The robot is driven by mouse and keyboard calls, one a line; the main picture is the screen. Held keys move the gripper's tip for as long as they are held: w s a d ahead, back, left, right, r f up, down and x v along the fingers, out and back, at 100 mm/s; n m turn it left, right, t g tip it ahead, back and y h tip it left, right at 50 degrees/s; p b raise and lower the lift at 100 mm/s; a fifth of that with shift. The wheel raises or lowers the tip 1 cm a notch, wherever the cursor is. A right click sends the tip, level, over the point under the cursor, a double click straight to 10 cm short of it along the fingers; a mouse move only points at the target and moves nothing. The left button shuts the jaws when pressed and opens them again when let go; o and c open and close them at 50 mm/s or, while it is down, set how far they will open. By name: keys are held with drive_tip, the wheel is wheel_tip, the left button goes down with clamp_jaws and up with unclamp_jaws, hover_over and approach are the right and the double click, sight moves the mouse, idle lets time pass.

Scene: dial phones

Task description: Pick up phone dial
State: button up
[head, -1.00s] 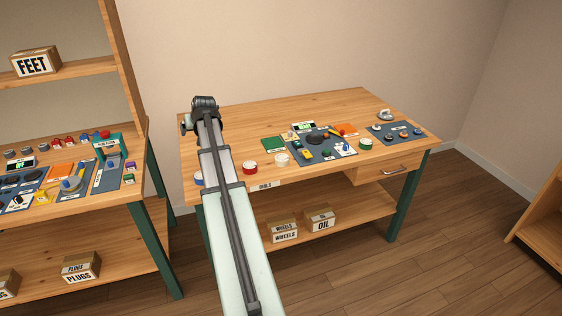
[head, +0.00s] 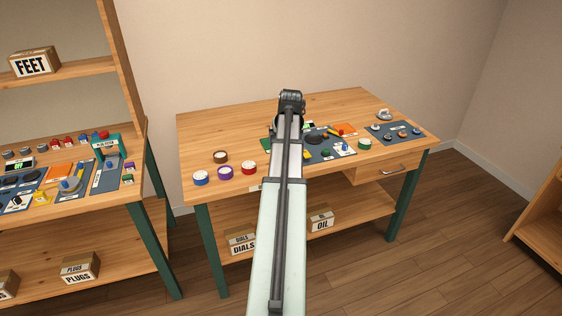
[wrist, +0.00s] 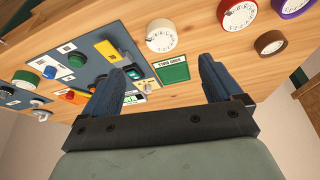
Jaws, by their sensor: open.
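The phone dials are small round discs with pale, marked faces. On the workbench in the head view stand a blue dial (head: 200,178), a purple dial (head: 225,172), a red dial (head: 249,168), a brown dial (head: 220,156) and a green dial (head: 365,144). A white dial (wrist: 162,36) shows in the wrist view, but my arm hides it in the head view. My gripper (wrist: 160,80) is open and empty above the bench. Its fingers are apart, with a green card (wrist: 172,69) seen between them and the white dial just beyond. My arm hides the fingers in the head view.
A blue-grey mat with parts (wrist: 95,50) lies beside the green card. A second mat (head: 392,138) lies at the bench's right. Boxes marked DIALS (head: 242,243) and OIL (head: 321,221) stand on the lower shelf. The bench's back left is clear.

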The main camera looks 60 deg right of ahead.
drive_tip(key=shift+w+x, duration=0.2)
drive_tip(key=shift+x, duration=6.1)
drive_tip(key=shift+r, duration=0.15)
drive_tip(key=shift+c, duration=0.3)
drive_tip(key=c, duration=1.2)
drive_tip(key=shift+o, duration=0.2)
drive_tip(key=shift+r, duration=0.1)
